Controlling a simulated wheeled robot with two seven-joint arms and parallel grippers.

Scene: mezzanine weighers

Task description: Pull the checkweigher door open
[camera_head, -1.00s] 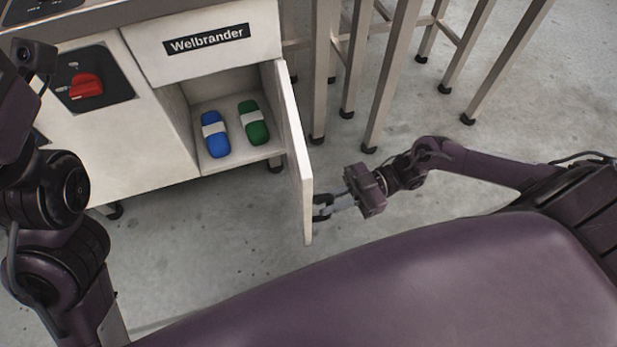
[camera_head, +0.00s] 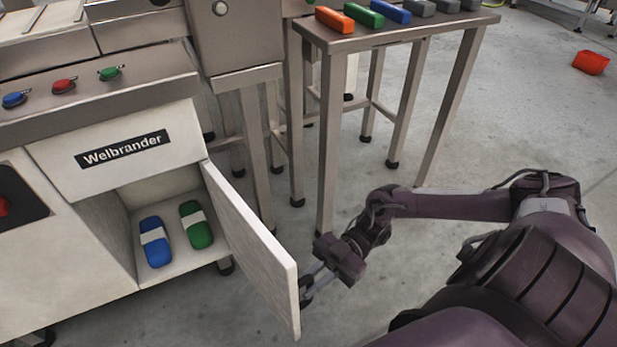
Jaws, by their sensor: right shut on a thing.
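The checkweigher door (camera_head: 252,245) is a pale panel hinged at the right side of the cabinet opening. It stands wide open, swung out toward me. The checkweigher cabinet (camera_head: 75,240) carries a black Welbrander label (camera_head: 123,149) above the opening. My right gripper (camera_head: 308,290) is at the door's outer side near its free edge, shut on what seems to be the door's handle; the handle is mostly hidden by the fingers. My left gripper is out of view.
Inside the cabinet lie a blue-and-white pack (camera_head: 155,242) and a green-and-white pack (camera_head: 196,225). A metal table (camera_head: 345,45) with coloured blocks stands behind my right arm. An orange-red bin (camera_head: 590,62) is on the floor at far right. Open floor lies right of the table.

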